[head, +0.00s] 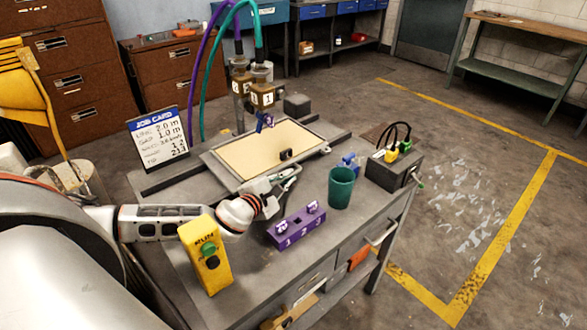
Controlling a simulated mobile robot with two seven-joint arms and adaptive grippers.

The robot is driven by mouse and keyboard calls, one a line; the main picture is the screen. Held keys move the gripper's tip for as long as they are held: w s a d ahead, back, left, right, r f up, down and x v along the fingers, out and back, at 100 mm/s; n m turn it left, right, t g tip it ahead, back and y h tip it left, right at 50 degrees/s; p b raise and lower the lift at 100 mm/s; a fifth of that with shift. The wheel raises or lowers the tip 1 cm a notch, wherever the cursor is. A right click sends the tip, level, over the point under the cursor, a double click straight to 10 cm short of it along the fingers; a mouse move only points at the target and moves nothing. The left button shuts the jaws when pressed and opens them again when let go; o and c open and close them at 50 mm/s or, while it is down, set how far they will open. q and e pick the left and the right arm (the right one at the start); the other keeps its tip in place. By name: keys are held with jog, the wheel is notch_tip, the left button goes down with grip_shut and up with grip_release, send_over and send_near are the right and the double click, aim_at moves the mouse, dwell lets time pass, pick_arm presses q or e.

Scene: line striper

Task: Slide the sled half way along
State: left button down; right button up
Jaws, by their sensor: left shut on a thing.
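The sled (208,159) is a flat grey tray with a tan board (258,152) on it, lying across the bench under the nozzle unit. My left gripper (287,178) reaches in from the left and is shut at the sled's near edge, apparently on the sled's handle; the grip point is hidden by the fingers. A small black block (286,154) sits on the board just beyond the gripper. My right gripper is not in view.
Nozzles (263,97) with purple and green hoses hang above the sled.

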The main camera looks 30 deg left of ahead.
pick_arm(q)
jog(key=shift+w+a+r, duration=0.15)
jog(key=shift+r, duration=0.2)
jog(key=c, duration=2.2)
grip_release()
jog(key=shift+o, duration=0.2)
jog(key=shift+f, duration=0.2)
notch_tip(320, 180, up, 10)
